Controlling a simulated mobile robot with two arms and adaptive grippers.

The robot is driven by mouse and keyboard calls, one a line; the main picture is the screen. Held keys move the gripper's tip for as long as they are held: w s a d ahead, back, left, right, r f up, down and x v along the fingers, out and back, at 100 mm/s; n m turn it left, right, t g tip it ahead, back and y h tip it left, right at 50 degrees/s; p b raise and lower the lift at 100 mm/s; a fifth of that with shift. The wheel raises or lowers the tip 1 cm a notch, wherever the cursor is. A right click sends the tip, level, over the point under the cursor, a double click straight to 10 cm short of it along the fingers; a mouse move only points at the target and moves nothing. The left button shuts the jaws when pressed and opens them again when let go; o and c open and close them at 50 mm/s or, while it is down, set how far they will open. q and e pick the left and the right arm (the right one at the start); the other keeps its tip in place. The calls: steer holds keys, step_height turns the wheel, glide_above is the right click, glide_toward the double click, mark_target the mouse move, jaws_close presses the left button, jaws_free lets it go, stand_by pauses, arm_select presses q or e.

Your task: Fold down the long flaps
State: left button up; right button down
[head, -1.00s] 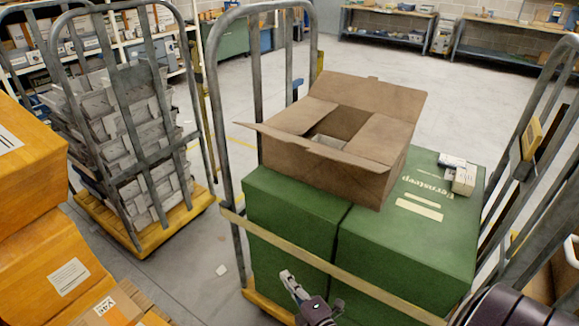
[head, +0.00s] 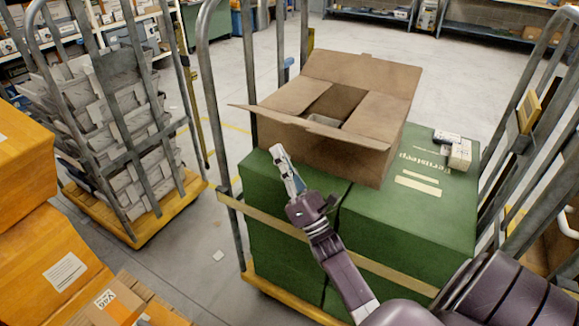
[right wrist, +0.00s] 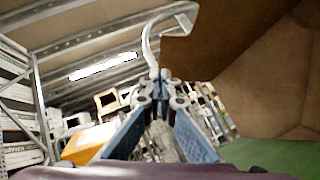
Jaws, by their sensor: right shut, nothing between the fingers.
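An open brown cardboard box (head: 335,160) stands on green cartons in the head view. Its far long flap (head: 362,72) sticks up and back. Its near long flap (head: 320,128) sticks outward toward me, seen almost edge-on. The two short flaps (head: 375,115) lie folded inward, with a gap between them showing something pale inside. My right gripper (head: 277,152) is shut and empty, pointing up in front of the box's near left side, just below the near flap. In the right wrist view, brown cardboard (right wrist: 255,70) fills the upper right beside the closed fingers (right wrist: 163,76). My left gripper is not seen.
The green cartons (head: 405,220) sit in a cage trolley with grey tube ends (head: 203,90) and a tan strap (head: 385,270) across the front. Small white boxes (head: 459,155) lie right of the cardboard box. Orange boxes (head: 40,240) stand at the left.

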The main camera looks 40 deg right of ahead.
steer(key=r, duration=0.1)
steer(key=w+d+r+p, duration=0.1)
steer(key=r, duration=0.1)
steer(key=w+r+p, duration=0.1)
steer(key=shift+d+r, duration=0.25)
steer(key=shift+d, duration=0.1)
steer(key=shift+w+r, duration=0.1)
